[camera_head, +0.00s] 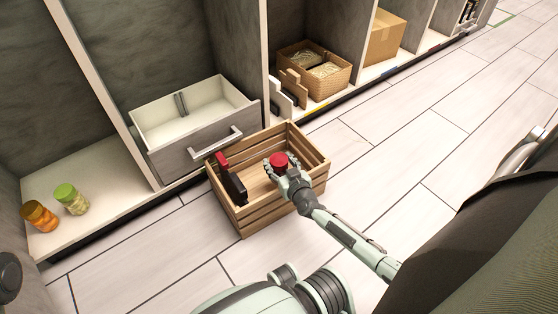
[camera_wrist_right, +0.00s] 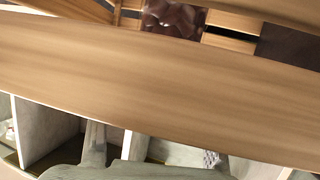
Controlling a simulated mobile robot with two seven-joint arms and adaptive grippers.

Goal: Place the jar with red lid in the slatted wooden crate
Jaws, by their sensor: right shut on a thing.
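The jar with red lid (camera_head: 278,160) shows mainly as its round red lid, over the inside of the slatted wooden crate (camera_head: 250,218). My right gripper (camera_head: 284,168) is shut on the jar, reaching in over the crate's right part. Most of the jar's body is hidden by the fingers. I cannot tell whether the jar touches the crate floor. In the right wrist view a wooden slat (camera_wrist_right: 150,80) fills the middle, with a dark red glossy thing (camera_wrist_right: 175,17) above it, cut by the top edge. My left gripper is not in view.
A dark item with a red part (camera_head: 232,180) stands in the crate's left part. A wicker basket (camera_head: 335,88) and cardboard box (camera_head: 385,40) stand farther back.

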